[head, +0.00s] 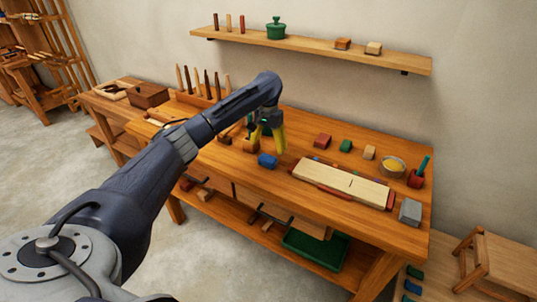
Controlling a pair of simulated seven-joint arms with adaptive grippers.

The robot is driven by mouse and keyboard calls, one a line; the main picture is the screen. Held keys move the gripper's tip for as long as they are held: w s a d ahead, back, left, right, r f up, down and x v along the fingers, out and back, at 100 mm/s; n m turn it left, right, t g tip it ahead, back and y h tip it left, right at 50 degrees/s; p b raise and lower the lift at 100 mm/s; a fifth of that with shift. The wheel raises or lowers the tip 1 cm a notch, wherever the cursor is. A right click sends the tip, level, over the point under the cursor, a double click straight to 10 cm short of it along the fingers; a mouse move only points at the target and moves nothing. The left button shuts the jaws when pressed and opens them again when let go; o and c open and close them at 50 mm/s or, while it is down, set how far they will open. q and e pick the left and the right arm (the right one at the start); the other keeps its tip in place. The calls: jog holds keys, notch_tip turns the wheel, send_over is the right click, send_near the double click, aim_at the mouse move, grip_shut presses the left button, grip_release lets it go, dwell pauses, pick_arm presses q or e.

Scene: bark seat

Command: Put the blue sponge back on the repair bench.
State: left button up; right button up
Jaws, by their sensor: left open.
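A small blue block, which looks like the blue sponge (267,160), lies on the top of the wooden repair bench (250,178). My left gripper (267,145) has yellow fingers pointing down, just above and behind the blue block in the picture. Its fingers are apart, and I see nothing held between them. I cannot tell the exact gap between the fingertips and the block. My right gripper is not in view.
Light boards (345,186) lie on the bench at right, near a grey block (410,211), a yellow-filled bowl (392,165) and a red cup (416,179). A wall shelf (330,52) hangs above. A low stool (500,258) stands at lower right.

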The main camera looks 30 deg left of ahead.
aim_at(268, 157)
pick_arm(q)
jog(key=shift+r, duration=2.2)
